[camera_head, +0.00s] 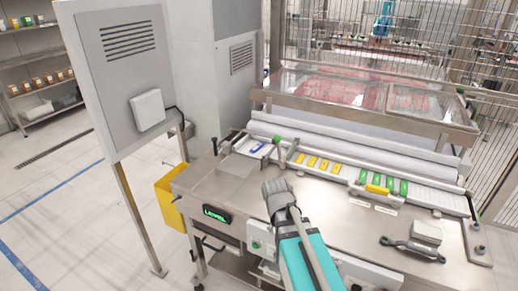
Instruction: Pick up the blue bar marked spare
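A small blue bar (257,147) lies in a light tray section at the left end of the rack (285,158), at the back of the steel table. Any marking on it is too small to read. My gripper (274,187) is above the front middle of the table, to the right of the blue bar and nearer the camera, apart from it. I see it from behind as a grey shape at the end of my teal arm. Its fingers are not clear, so I cannot tell if it is open or shut.
Several yellow bars (320,163) and green bars (402,188) sit in the rack; one yellow bar (377,190) lies across its front. A grey handled tool (413,248) and a pale block (427,232) are at the right. White rollers (350,145) run behind the rack. The left tabletop (222,178) is clear.

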